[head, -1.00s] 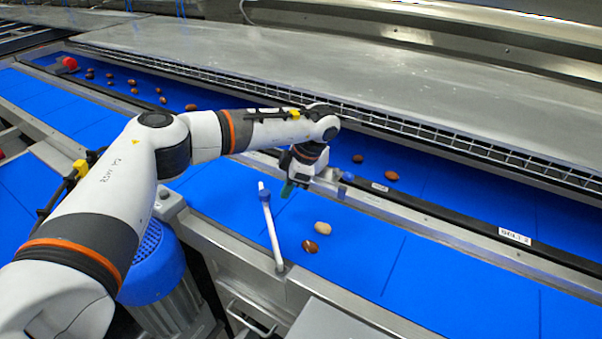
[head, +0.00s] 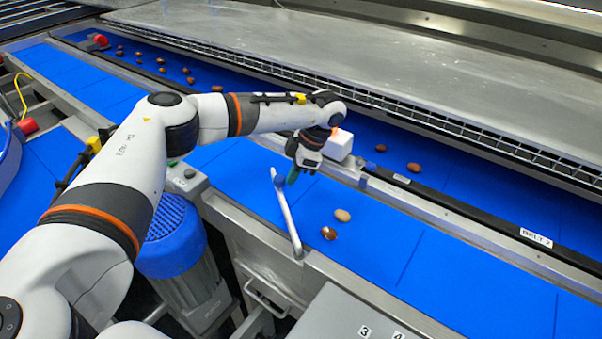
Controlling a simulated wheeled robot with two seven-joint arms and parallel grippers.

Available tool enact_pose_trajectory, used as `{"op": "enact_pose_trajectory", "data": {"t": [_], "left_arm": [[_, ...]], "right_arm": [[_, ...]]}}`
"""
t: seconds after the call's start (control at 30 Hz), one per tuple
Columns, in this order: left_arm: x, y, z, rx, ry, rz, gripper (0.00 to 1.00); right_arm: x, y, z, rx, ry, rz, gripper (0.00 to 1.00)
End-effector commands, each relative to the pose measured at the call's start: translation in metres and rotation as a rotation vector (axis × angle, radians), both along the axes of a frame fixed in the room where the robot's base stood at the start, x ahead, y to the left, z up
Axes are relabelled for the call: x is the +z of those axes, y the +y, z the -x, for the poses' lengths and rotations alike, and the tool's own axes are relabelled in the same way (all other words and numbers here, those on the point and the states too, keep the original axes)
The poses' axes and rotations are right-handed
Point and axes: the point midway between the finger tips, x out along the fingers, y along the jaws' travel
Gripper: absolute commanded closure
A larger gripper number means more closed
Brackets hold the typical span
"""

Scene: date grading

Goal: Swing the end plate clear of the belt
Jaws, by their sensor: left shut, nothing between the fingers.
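My left gripper (head: 292,180) points down over the belt, just right of the knob. Its fingers are shut with nothing between them; whether they touch the plate I cannot tell. A brown date (head: 329,233) and a paler one (head: 342,215) lie on the belt right of the plate. My right gripper is not in view.
A white box (head: 340,145) with an orange light stands on the divider just behind my gripper. Several dates lie on the far belt (head: 455,181). A blue motor (head: 172,240) sits below the near rail. A grey panel (head: 335,315) is at the front.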

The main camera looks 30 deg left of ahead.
Motion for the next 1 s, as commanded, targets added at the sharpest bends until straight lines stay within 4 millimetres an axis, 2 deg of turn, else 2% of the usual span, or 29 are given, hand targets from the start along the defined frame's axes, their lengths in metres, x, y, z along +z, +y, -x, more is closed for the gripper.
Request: {"op": "enact_pose_trajectory", "data": {"t": [0.2, 0.5, 0.7, 1.0], "left_arm": [[0.002, 0.025, 0.019, 0.182, 0.002, 0.000, 1.00], [0.002, 0.051, 0.050, 0.427, 0.003, -0.001, 1.00], [0.002, 0.060, 0.068, 0.551, 0.002, -0.001, 1.00], [0.001, 0.065, 0.081, 0.648, 0.000, 0.000, 1.00]], "right_arm": [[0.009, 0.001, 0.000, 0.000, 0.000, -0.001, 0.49], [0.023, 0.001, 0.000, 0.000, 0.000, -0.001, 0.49], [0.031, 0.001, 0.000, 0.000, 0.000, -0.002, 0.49], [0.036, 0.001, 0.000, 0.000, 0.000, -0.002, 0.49]]}}
